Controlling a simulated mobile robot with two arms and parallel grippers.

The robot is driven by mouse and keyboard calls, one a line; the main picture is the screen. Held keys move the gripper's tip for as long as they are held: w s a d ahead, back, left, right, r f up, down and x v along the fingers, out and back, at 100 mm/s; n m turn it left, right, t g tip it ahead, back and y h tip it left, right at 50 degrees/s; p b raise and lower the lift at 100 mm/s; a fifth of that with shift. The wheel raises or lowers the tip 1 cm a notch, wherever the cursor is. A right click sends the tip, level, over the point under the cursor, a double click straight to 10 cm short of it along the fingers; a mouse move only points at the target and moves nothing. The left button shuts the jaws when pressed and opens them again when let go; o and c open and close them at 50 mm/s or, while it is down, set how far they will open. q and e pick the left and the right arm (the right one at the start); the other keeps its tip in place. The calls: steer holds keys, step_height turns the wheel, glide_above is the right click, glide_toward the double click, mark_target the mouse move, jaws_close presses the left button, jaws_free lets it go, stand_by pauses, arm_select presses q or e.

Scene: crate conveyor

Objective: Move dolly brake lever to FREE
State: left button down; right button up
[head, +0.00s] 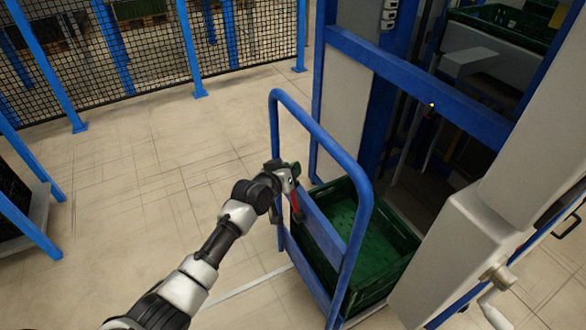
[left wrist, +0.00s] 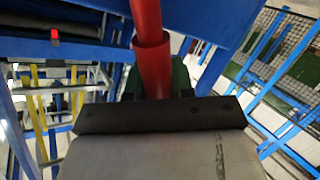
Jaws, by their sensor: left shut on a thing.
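The dolly has a blue tubular push frame (head: 364,215) and stands in the middle of the head view. Its red brake lever (head: 294,204) is on the near left side of the frame, partly covered by my gripper. My left gripper (head: 291,178) reaches in from the lower left and is shut on the lever. In the left wrist view the red lever (left wrist: 148,45) runs down from the top edge into the dark jaw. The lever's pivot and any FREE marking are not readable. My right gripper is not in view.
A green crate (head: 395,262) sits on the dolly behind the frame. A blue-framed machine (head: 415,82) stands behind and to the right, with a grey housing (head: 455,255) close on the right. A mesh fence (head: 160,58) is at the back left.

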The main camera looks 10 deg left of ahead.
arm_select(q)
steer(key=shift+w+a+f+n+g, duration=0.25)
steer(key=shift+w+f+n+g, duration=0.05)
stand_by(0.4)
steer(key=c, duration=1)
jaws_free()
steer(key=shift+o, duration=0.2)
